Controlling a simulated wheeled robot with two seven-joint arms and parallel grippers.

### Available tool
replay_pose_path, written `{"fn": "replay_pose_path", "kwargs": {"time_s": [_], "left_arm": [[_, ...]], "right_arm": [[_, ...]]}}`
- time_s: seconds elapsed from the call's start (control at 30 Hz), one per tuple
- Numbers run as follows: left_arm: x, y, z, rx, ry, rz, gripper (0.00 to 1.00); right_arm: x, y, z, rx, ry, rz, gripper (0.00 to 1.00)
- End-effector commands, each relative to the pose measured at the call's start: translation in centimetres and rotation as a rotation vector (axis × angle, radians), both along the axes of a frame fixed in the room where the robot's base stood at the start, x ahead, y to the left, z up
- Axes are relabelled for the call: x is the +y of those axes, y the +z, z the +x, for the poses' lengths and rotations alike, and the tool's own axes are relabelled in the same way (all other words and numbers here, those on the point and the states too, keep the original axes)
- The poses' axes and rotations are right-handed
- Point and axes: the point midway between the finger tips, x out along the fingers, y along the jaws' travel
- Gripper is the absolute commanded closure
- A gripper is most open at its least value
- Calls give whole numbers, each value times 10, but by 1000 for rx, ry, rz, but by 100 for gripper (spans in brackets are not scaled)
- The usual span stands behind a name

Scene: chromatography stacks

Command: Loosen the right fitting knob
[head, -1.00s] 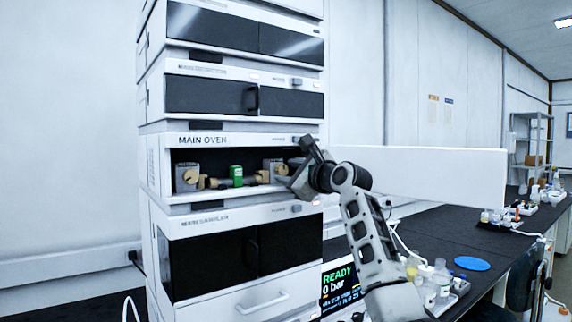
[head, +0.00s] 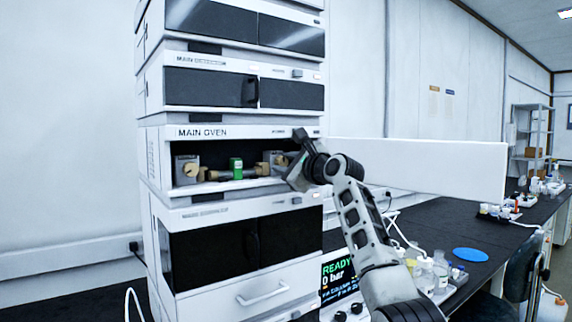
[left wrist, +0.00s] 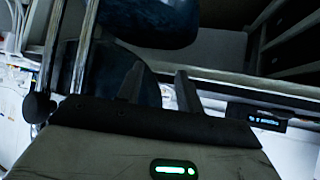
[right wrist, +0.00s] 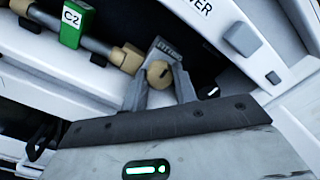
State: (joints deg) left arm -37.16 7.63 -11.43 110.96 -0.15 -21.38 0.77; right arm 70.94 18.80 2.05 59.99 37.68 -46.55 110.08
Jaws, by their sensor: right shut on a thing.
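The right fitting knob (right wrist: 158,74) is a tan round piece with a dark slot, in front of a grey block (right wrist: 163,50) in the open oven bay. My right gripper (right wrist: 160,82) is shut on this knob, one finger on each side. In the head view the right gripper (head: 288,172) is at the right end of the bay and hides the knob. The green column piece marked C2 (right wrist: 74,22) lies on a rod to the left of it; it also shows in the head view (head: 236,168). My left gripper (left wrist: 157,88) is open and empty, away from the stack.
The MAIN OVEN module (head: 235,132) sits mid-stack, its white door (head: 430,170) swung out to the right behind my arm.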

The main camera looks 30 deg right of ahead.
Motion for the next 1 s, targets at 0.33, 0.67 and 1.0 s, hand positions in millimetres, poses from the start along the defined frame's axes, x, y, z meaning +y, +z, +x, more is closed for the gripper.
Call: {"fn": "replay_pose_path", "kwargs": {"time_s": [0.33,0.67,1.0], "left_arm": [[-1,1,0,-1,0,-2,64],[0,1,0,-2,1,-1,64],[1,1,1,-3,2,0,64]], "right_arm": [[1,-1,0,-27,2,-206,95],[1,-1,0,-69,3,-514,95],[0,-1,0,-114,3,-835,95]]}}
